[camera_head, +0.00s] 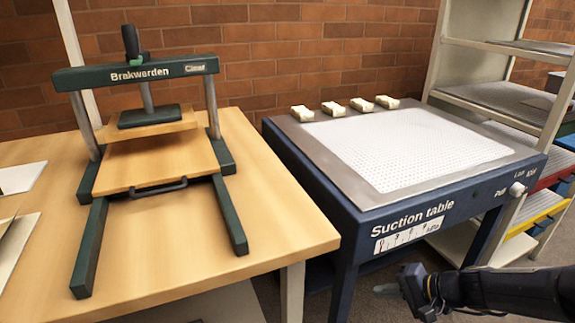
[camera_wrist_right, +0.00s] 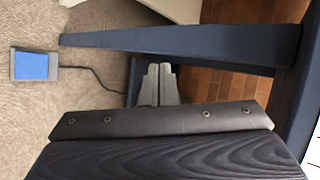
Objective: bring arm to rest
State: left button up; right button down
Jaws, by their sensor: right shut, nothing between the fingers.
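My right arm comes in at the lower right in the head view, in front of the suction table (camera_head: 345,205) and low beside its front leg. My right gripper (camera_head: 384,288) is shut and empty, its fingers pointing left. In the right wrist view the shut fingers (camera_wrist_right: 158,72) show beyond the dark wrist cover, over the floor and near a dark blue table beam (camera_wrist_right: 190,42). My left arm and gripper are not in view.
A wooden table (camera_head: 265,225) with a green press (camera_head: 137,75) stands at left. Several small pale blocks (camera_head: 333,108) lie along the suction table's back edge. A shelf rack (camera_head: 500,95) stands at right. A blue pedal (camera_wrist_right: 33,65) with a cable lies on the floor.

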jog(key=s+a+r+n+g+h, duration=0.1)
jog(key=s+a+r+n, duration=0.25)
jog(key=s+r, duration=0.65)
jog(key=s+d+n+t+h, duration=0.1)
jog(key=s+n+h, duration=0.25)
jog(key=s, duration=0.95)
notch_tip(320, 180, up, 32)
jog(key=p, duration=3.3)
jog(key=shift+r, duration=0.25)
jog(key=shift+w+d, duration=0.1)
